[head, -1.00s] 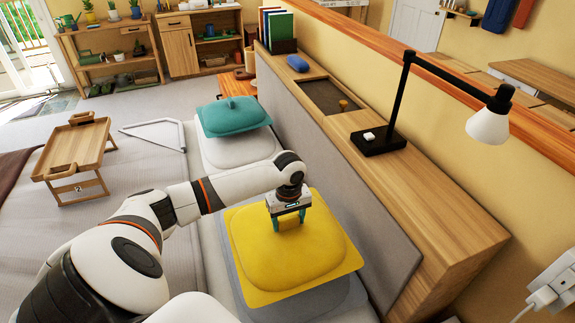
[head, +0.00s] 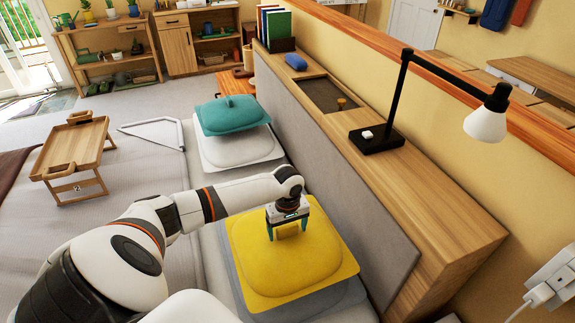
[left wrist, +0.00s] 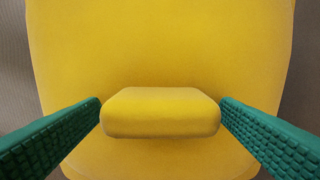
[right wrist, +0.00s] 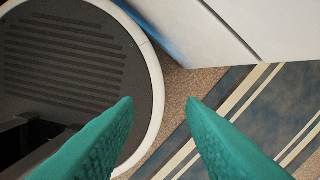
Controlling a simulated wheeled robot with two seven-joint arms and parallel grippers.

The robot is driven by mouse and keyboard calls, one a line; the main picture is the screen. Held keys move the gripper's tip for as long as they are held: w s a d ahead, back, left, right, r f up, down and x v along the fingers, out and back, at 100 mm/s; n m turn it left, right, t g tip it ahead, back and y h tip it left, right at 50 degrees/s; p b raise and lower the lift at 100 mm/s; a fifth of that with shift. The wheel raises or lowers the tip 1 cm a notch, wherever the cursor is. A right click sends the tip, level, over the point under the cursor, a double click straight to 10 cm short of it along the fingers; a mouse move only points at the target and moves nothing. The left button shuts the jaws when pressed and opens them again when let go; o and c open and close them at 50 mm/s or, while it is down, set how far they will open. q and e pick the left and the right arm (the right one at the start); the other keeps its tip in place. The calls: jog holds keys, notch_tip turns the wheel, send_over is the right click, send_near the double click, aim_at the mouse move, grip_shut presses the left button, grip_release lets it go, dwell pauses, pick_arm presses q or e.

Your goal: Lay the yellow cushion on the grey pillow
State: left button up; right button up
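The yellow cushion (head: 290,265) lies roughly flat at the near end of the bed, beside the headboard, on top of the grey pillow (head: 345,300). Only the pillow's edges show; the cushion hides the rest. My left gripper (head: 288,234) is above the cushion, its green fingers on either side of the yellow block-shaped grip on top. In the left wrist view, this grip (left wrist: 160,113) sits between the spread fingertips, very close to both. The fingers look open. My right gripper (right wrist: 159,102) is open and empty, low over the floor.
A teal cushion (head: 232,115) lies on a white pillow (head: 240,151) farther up the bed. The wooden headboard shelf (head: 415,200) runs along the right, with a black desk lamp (head: 400,100) on it. A wooden bed tray (head: 75,150) stands at left.

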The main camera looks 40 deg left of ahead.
pick_arm(q)
notch_tip(320, 180, up, 12)
jog(key=shift+r, duration=0.15)
dwell(0.5)
dwell(0.5)
